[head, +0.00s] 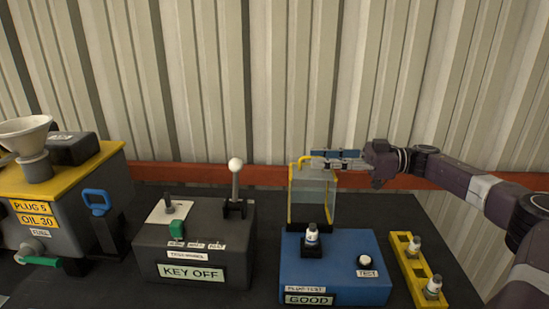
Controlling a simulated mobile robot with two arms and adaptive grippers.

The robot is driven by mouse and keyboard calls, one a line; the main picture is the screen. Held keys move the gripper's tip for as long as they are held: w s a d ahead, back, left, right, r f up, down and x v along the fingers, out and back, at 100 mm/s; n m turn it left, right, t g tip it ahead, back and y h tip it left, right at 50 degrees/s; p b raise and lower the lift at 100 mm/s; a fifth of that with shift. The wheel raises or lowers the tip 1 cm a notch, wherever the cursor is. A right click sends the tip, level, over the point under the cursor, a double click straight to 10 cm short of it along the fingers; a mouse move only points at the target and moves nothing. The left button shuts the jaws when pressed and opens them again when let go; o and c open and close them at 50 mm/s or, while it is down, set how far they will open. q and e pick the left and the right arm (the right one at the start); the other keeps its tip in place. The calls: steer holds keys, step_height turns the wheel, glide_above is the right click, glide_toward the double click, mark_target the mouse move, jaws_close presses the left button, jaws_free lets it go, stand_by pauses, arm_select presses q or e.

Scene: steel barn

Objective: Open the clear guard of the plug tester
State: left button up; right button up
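The plug tester is a blue box (335,270) on the dark bench, with labels PLUG TEST and GOOD. Its clear guard (315,203), edged in yellow, stands upright at the back of the box, behind a white spark plug (312,236) in the black socket. The plug is uncovered at the front. A yellow handle (305,160) is at the guard's top. My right gripper (322,161) reaches in from the right, its fingertips at this handle and pointing left. I cannot tell whether the fingers grip it or only touch it. My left gripper is out of view.
A TEST button (365,262) is on the tester's right. A yellow rack (412,268) with two plugs stands further right. A grey KEY OFF control box (190,245) with a white-knobbed lever and a yellow-topped engine (60,215) with a funnel stand left. A corrugated wall is behind.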

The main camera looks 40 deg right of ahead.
mark_target(301, 158)
steer(key=shift+w+a, duration=0.25)
steer(key=shift+a, duration=0.1)
steer(key=p+x, duration=0.2)
steer(key=x, duration=0.4)
steer(key=shift+r, duration=0.1)
steer(key=shift+w+a, duration=0.2)
steer(key=shift+a, duration=0.05)
steer(key=shift+c, duration=0.5)
jaws_close()
